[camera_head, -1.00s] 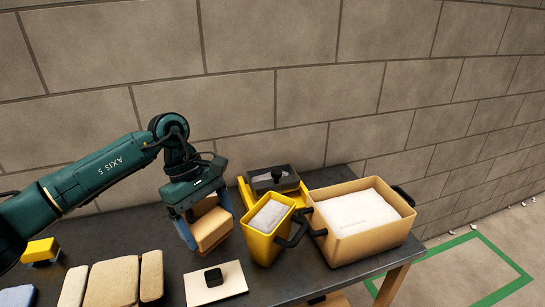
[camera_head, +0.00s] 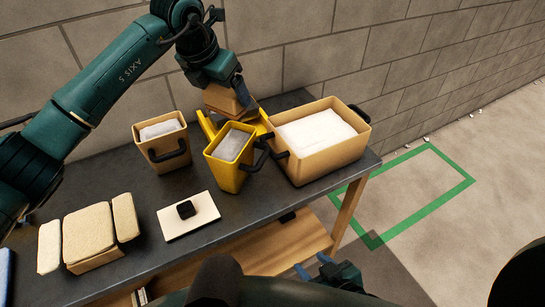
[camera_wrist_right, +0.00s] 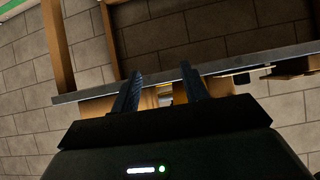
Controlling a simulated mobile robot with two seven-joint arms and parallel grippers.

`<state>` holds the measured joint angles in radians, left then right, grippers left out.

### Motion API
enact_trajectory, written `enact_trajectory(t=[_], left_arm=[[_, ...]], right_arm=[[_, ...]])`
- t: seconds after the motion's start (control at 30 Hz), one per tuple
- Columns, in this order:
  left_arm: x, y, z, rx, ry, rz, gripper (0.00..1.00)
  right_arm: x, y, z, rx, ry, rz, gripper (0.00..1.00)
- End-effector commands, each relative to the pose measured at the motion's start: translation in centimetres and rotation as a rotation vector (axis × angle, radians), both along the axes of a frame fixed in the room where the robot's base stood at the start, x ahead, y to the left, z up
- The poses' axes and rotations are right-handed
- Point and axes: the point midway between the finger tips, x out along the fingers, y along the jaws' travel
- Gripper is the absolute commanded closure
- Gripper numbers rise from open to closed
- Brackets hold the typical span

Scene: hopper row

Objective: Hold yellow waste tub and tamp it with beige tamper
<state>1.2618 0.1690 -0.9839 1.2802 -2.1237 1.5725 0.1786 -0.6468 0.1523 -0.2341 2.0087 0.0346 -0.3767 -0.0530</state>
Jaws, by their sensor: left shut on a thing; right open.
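The yellow waste tub (camera_head: 222,172) stands upright on the dark table in the head view, with grey-white fill and a black handle on its right. My left gripper (camera_head: 224,94) is shut on a beige block, which I take as the beige tamper (camera_head: 221,101). It holds this behind and above the tub, apart from the fill; the block is partly hidden by the gripper. My right gripper (camera_head: 312,266) is open and empty, low in front of the table. Its open fingers (camera_wrist_right: 160,88) also show in the right wrist view, with the table edge beyond.
A beige tub (camera_head: 166,158) stands left of the yellow tub. A large beige bin (camera_head: 325,164) with white fill stands close on its right. A yellow tray (camera_head: 263,122) lies behind it. A white plate (camera_head: 204,219) with a black knob and beige blocks (camera_head: 88,235) lie left and front.

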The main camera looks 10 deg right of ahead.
Motion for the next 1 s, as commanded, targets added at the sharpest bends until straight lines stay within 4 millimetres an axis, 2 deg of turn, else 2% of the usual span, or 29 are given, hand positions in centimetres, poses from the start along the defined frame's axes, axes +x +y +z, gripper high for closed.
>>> enact_trajectory(t=[0.17,0.3,0.5,0.8,1.0], left_arm=[[0.0,0.0,0.0,-0.001,-0.001,-0.002,0.46],[0.0,0.0,0.0,-0.001,-0.001,-0.002,0.46],[0.0,0.0,0.0,-0.001,0.001,-0.003,0.46],[0.0,0.0,0.0,-0.001,0.000,-0.004,0.46],[0.0,0.0,0.0,-0.001,0.000,-0.004,0.46]], right_arm=[[2.2,2.3,1.4,-0.077,-0.161,0.151,0.55],[4.4,4.2,3.2,-0.190,-0.355,0.282,0.55],[7.3,5.7,5.7,-0.404,-0.630,0.386,0.55],[11.3,5.2,8.5,-0.824,-0.929,0.387,0.55],[13.2,3.9,9.4,-1.073,-1.002,0.346,0.55]])
